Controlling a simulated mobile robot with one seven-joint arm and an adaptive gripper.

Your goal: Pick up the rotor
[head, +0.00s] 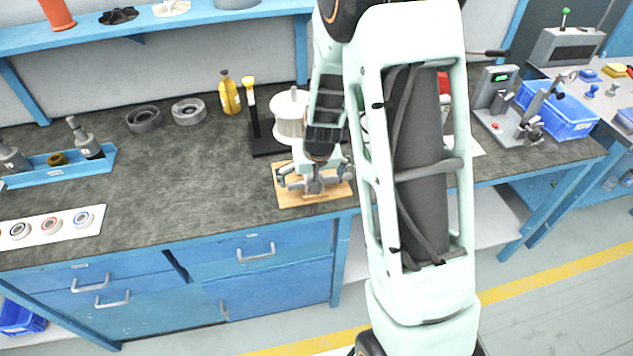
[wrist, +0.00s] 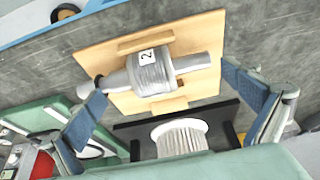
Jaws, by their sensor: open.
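The rotor (wrist: 153,70) is a grey ribbed cylinder with a shaft out of each end and a white label reading 2. It lies on its side on a light wooden board (wrist: 205,28), between raised wooden blocks. In the head view the board (head: 300,199) is at the bench's front edge, and the rotor (head: 314,185) is partly hidden by my gripper (head: 315,176). My gripper is open and empty above the board. In the wrist view its blue-grey pads (wrist: 163,82) stand wide apart, near the two shaft ends. I cannot tell the remaining height.
A white spool (head: 290,115) on a black stand is just behind the board. A yellow bottle (head: 229,94) and grey rings (head: 188,111) stand further left. A blue tray (head: 75,168) is at the far left. The bench between is clear.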

